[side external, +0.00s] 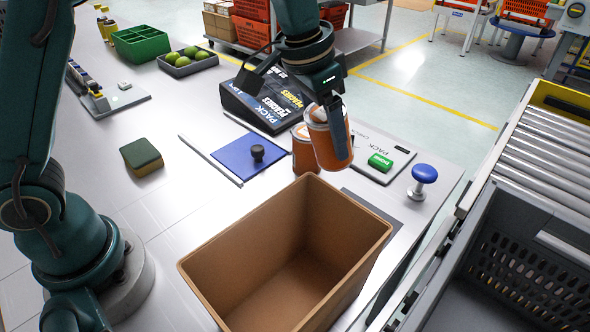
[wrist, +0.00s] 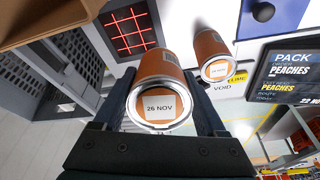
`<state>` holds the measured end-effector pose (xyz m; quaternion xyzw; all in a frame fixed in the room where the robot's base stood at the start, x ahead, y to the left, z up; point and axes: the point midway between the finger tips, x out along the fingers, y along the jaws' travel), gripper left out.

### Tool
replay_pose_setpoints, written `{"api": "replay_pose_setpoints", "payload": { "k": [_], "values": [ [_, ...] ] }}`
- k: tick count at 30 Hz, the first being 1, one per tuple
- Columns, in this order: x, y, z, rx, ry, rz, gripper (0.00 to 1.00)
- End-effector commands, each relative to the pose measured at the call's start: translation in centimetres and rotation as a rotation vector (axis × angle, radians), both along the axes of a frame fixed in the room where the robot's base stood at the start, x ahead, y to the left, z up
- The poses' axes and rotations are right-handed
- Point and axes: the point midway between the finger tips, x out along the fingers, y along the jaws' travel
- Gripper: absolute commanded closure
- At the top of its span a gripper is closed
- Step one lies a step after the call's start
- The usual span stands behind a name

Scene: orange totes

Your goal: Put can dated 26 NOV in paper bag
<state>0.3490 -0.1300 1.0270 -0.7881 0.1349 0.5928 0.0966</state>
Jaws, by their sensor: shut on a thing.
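My gripper (side external: 337,112) is shut on an orange can (side external: 326,148), held tilted above the table beyond the paper bag. In the wrist view the held can (wrist: 158,70) sits between the fingers, and its end label reads 26 NOV. A second orange can (side external: 304,163) stands on the table just left of the held one, partly hidden by it. The open brown paper bag (side external: 240,235) stands in front of the cans; the visible part inside is empty. Its edge shows in the wrist view (wrist: 45,15).
A black display (side external: 268,102) reading PACK PEACHES stands behind the cans. A blue pad (side external: 235,155) with a black knob lies left. A panel with a green button (side external: 380,161) and a blue mushroom button (side external: 425,174) are right. A grey crate (side external: 470,250) sits far right.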

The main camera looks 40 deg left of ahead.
Motion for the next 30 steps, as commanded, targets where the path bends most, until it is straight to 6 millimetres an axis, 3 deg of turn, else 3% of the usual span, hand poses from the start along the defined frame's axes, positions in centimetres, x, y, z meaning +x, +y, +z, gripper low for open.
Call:
{"api": "replay_pose_setpoints", "payload": {
  "k": [3,6,12,21,30],
  "values": [
    [-1.0,4.8,2.4,0.006,0.013,0.114,1.00],
    [-2.6,7.7,3.5,0.010,0.033,0.186,1.00],
    [-5.5,10.8,4.3,0.014,0.061,0.268,1.00],
    [-9.5,12.4,4.4,0.019,0.109,0.379,1.00],
    [-10.2,9.1,5.7,0.021,0.158,0.453,1.00]
  ]
}}
